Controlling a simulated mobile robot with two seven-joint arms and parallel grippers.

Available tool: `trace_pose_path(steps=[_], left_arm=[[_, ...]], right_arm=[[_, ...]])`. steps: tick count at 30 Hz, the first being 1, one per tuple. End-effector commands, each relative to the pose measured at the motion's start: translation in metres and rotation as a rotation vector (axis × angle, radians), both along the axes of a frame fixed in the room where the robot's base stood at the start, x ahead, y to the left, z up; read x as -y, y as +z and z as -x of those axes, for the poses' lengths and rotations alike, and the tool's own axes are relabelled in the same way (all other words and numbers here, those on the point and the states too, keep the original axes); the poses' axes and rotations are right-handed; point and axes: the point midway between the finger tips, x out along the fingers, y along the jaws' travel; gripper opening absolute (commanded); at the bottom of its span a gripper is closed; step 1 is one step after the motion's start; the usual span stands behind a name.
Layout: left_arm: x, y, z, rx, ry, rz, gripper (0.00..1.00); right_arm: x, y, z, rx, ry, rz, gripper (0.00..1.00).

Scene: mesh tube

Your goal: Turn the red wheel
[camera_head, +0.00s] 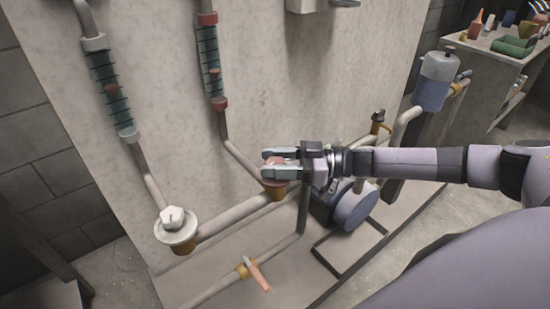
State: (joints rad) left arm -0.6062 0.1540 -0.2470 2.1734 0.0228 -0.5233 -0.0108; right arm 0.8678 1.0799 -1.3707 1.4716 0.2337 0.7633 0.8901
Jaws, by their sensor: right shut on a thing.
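The red wheel (272,183) sits on a valve where the pipe from the right-hand meter meets the horizontal pipe. It is mostly hidden behind my right gripper, so its angle is hard to tell. My right gripper (268,164) comes in from the right, with its two fingers pointing left over the wheel. It is shut on the wheel's raised handle, of which a bit of red shows between the fingers. My left gripper does not show.
A white wheel (175,226) stands on the left valve. A horizontal pipe (232,218) joins both valves. Below is an orange-handled valve (257,275). A cluttered bench (478,75) is at the far right.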

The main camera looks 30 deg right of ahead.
Motion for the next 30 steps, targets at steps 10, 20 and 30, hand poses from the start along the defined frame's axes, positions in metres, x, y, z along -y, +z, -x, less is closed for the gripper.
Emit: trace_pose_path(steps=[10,20,30], left_arm=[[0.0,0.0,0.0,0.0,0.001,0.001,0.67],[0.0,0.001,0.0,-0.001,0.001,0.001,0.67],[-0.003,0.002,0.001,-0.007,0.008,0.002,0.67]], right_arm=[[0.001,0.001,-0.001,0.002,-0.005,0.0,0.67],[0.008,0.0,0.003,0.0,-0.006,0.001,0.67],[0.054,0.0,0.028,0.0,-0.006,0.002,0.67]])
